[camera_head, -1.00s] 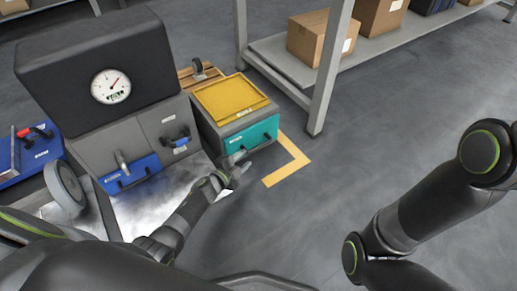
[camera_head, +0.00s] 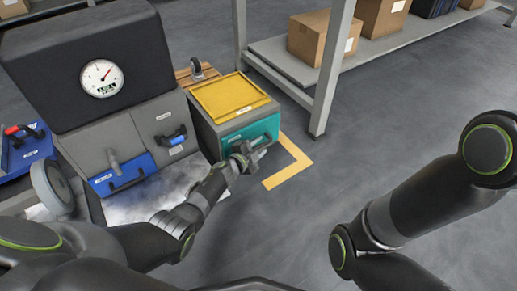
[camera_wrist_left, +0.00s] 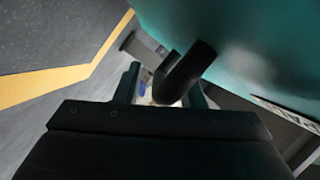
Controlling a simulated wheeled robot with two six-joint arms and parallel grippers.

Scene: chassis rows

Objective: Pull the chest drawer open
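The chest is a grey box with a yellow top tray (camera_head: 230,96) and a teal drawer front (camera_head: 252,132). The drawer looks shut, its front flush with the box. My left gripper (camera_head: 256,150) is at the drawer's dark handle, hiding part of it. In the left wrist view the teal front (camera_wrist_left: 235,40) fills the upper right. The handle (camera_wrist_left: 188,68) reaches between the two fingers of my left gripper (camera_wrist_left: 165,90). The fingers stand apart, with a gap showing beside the handle. My right arm (camera_head: 420,210) is at the right; its gripper is out of view.
A machine with a gauge (camera_head: 101,78) and a blue drawer (camera_head: 123,178) stands left of the chest. A shelf with boxes (camera_head: 322,36) is behind, its post (camera_head: 333,68) close to the chest. Yellow floor tape (camera_head: 290,168) marks open floor in front.

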